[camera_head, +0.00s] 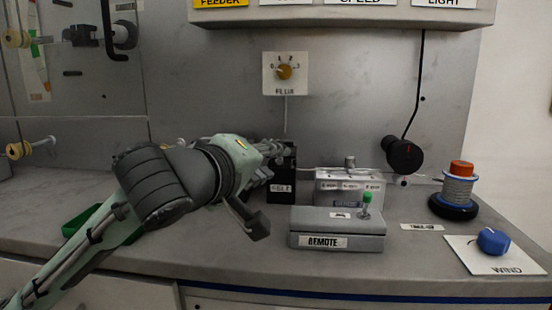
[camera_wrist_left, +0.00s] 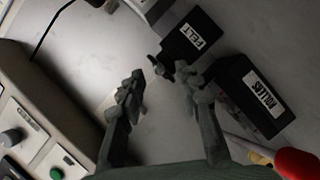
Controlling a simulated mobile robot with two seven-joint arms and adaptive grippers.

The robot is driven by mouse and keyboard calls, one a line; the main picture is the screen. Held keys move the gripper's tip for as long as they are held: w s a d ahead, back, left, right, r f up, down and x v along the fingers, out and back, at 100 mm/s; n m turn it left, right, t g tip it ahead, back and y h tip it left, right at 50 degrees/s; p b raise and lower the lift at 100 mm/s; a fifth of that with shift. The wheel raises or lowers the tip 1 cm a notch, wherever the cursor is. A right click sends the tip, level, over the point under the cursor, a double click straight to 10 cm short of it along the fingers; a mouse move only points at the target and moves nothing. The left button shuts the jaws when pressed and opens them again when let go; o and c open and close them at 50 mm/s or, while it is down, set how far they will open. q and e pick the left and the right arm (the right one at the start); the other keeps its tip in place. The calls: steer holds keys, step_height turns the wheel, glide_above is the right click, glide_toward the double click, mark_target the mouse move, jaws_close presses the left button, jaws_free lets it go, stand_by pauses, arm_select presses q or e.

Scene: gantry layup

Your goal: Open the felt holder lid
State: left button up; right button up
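The felt holder is a black box (camera_head: 281,187) with a white FELT label, standing on the bench against the back panel. It also shows in the left wrist view (camera_wrist_left: 190,40), at top, with a small dark knob or tab (camera_wrist_left: 162,66) at its near end. My left gripper (camera_head: 284,151) is at the top of the box in the head view and partly covers it. In the left wrist view my left gripper (camera_wrist_left: 162,88) has its two fingers spread, with nothing held between them. The knob is just beyond the fingertips; I cannot tell whether they touch. My right gripper is out of view.
A second labelled black box (camera_wrist_left: 255,95) stands beside the felt holder, near one finger. A grey REMOTE box (camera_head: 337,230) with a green-tipped lever is in front. A wire spool (camera_head: 459,188) and a blue WIND knob (camera_head: 493,241) are at right. A green tray (camera_head: 82,222) is at left.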

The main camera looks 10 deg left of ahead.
arm_select(q)
steer(key=shift+x, duration=1.3)
steer(key=shift+c, duration=0.5)
jaws_close()
